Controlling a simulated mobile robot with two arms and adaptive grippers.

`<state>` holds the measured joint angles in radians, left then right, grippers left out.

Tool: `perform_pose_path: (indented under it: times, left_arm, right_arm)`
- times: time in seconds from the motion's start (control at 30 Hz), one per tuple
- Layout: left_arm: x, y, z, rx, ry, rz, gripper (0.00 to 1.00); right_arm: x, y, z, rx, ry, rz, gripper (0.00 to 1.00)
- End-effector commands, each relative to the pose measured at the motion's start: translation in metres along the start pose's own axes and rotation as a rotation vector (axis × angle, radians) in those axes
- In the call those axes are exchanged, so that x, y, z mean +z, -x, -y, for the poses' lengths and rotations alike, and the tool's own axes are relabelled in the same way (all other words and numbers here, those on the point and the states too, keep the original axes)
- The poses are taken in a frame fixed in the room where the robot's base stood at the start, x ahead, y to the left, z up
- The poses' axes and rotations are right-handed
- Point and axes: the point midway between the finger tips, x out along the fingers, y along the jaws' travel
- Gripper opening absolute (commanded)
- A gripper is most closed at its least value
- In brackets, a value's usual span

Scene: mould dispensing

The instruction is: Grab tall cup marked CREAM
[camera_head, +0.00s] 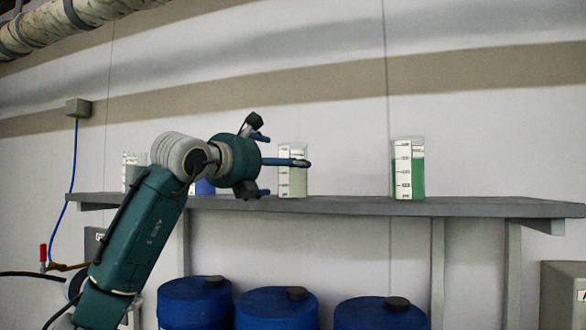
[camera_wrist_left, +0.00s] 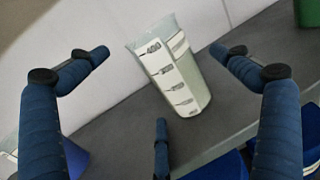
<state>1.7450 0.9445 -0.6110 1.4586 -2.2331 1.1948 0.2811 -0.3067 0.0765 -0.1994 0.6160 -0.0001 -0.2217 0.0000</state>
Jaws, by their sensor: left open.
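A tall cup with pale cream contents (camera_head: 293,181) stands upright on the grey shelf, with a white strip of graduated marks on its side. In the left wrist view this cup (camera_wrist_left: 172,75) appears tilted and between my fingers; no word CREAM is legible. My left gripper (camera_head: 280,163) is open and empty, its fingers spread, just left of the cup in the head view. One blue finger crosses in front of the cup's upper part there. I cannot tell whether any finger touches it. My right gripper is out of view.
A green-filled cup (camera_head: 416,178) stands farther right on the shelf (camera_head: 350,205). A pale grey cup (camera_head: 133,170) stands at the left, and a blue one (camera_head: 205,188) is partly hidden behind my arm. Blue drums (camera_head: 277,310) stand below the shelf.

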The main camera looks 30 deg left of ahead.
Motion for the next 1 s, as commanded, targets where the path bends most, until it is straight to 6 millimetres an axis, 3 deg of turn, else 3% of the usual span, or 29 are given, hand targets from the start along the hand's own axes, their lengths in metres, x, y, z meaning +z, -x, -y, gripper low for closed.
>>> perform_pose_path:
  times: [0.03,0.2,0.47,0.77,1.0]
  left_arm:
    - [0.004,-0.009,0.000,0.000,0.001,-0.005,1.00]
    - [0.003,-0.027,0.000,-0.001,0.001,0.000,1.00]
    - [0.000,-0.029,0.000,-0.001,0.000,0.001,1.00]
    - [0.000,-0.029,0.000,-0.001,0.000,0.001,0.40]
    - [0.003,-0.028,0.000,-0.001,0.001,0.005,0.37]
  right_arm:
    - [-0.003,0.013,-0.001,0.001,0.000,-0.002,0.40]
    - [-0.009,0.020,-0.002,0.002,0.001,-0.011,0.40]
    - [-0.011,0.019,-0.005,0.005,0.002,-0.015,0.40]
    - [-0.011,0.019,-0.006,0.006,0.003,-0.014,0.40]
    - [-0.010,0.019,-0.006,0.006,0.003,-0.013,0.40]
